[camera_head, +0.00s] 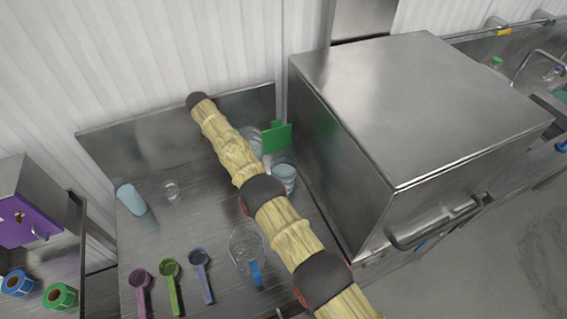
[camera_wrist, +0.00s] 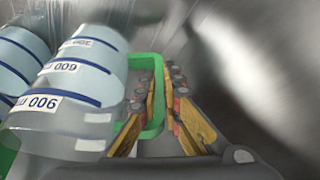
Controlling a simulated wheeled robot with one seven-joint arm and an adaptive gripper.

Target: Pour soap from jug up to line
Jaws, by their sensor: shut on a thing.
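My gripper (camera_wrist: 160,110) is shut on the green handle (camera_wrist: 152,65) of a clear jug (camera_wrist: 75,85). The jug has dark blue lines and white volume labels that appear upside down in the wrist view, and it looks pale blue inside. In the head view the green handle (camera_head: 278,137) shows beside my arm, and part of a clear round body (camera_head: 253,140) shows behind it. A clear container (camera_head: 285,178) with bluish contents stands just right of my arm, partly hidden. I cannot tell the jug's tilt, and no flowing soap is visible.
A pale blue bottle (camera_head: 131,198) and small glass (camera_head: 172,192) stand farther left. A steel box (camera_head: 425,110) blocks the right.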

